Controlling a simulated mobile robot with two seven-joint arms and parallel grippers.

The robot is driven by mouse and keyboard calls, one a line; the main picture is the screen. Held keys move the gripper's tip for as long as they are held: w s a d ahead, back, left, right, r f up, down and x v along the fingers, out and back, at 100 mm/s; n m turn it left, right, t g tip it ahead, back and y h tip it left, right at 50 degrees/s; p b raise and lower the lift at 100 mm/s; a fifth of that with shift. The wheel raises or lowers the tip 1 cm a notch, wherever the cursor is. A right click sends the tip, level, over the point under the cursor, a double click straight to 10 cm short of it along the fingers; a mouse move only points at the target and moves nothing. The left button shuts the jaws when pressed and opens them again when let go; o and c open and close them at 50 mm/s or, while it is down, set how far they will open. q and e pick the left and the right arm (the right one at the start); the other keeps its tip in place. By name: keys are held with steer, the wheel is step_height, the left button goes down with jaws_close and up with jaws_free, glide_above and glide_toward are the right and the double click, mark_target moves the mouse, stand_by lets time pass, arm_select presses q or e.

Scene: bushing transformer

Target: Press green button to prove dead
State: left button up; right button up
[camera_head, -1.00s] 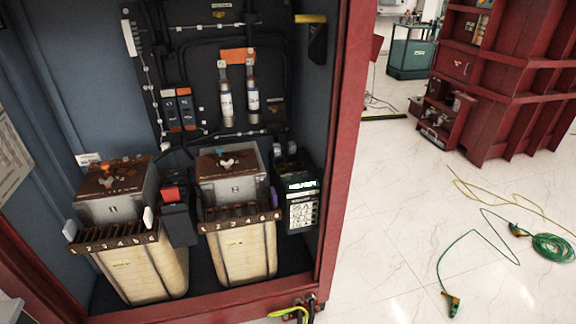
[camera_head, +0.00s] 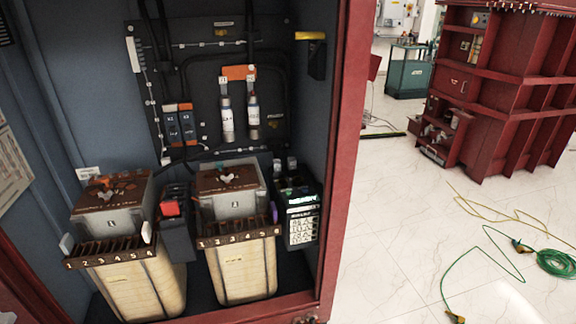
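No green button can be made out clearly in the head view. A dark unit (camera_head: 301,218) with a lit pale-green display and a panel of white symbols stands inside the open cabinet, against its right wall. A dark box with a red top part (camera_head: 171,208) stands between two transformers. The left transformer (camera_head: 135,280) and right transformer (camera_head: 245,270) have grey tops, numbered terminal strips and cream windings. Neither of my grippers is in view.
The cabinet's red door post (camera_head: 342,160) borders the opening on the right. Two fuse-like cylinders (camera_head: 240,119) hang on the back panel. Green cable (camera_head: 556,262) and yellow cable (camera_head: 480,207) lie on the white floor. A large red cabinet (camera_head: 505,95) stands behind.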

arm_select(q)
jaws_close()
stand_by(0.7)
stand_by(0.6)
